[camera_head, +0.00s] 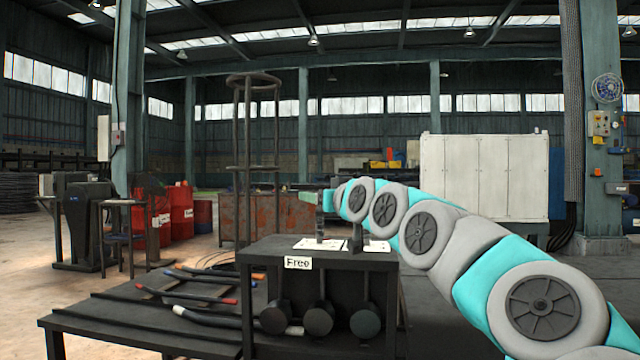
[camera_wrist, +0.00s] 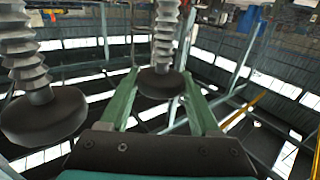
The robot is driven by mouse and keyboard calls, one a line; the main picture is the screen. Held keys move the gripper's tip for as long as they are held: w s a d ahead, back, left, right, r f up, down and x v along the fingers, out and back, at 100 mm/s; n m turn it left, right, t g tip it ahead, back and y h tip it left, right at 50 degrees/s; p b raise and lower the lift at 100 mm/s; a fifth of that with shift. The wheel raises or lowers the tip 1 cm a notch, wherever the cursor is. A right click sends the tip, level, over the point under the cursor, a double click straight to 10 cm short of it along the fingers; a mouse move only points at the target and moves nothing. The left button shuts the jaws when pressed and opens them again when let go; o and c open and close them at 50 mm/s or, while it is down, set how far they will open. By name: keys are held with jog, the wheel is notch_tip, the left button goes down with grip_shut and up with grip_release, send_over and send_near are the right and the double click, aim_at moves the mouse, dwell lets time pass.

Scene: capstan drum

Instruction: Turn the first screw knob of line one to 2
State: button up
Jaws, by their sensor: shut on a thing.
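In the wrist view, my gripper (camera_wrist: 160,80) has its two green fingers on either side of a dark round screw knob (camera_wrist: 160,86) on a pale ribbed spindle (camera_wrist: 165,35), shut on it. A second dark knob (camera_wrist: 45,116) on a like spindle (camera_wrist: 20,45) stands to the left, clear of the fingers. In the head view my arm reaches from the right to behind the black stand (camera_head: 340,254), which bears a "Free" label (camera_head: 298,263). The grasp is not clear there. No scale or number by the knobs can be read.
Several dark cylinders (camera_head: 318,318) sit under the stand's top. Loose rods with coloured ends (camera_head: 205,315) lie on the low black table (camera_head: 130,328). A tall round frame (camera_head: 240,130) rises behind. Open floor lies to the left.

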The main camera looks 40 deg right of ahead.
jog(key=shift+n+y+p, duration=0.7)
jog(key=shift+y, duration=0.4)
jog(key=o, duration=1.4)
jog(key=shift+a, duration=0.1)
jog(key=shift+c, duration=0.2)
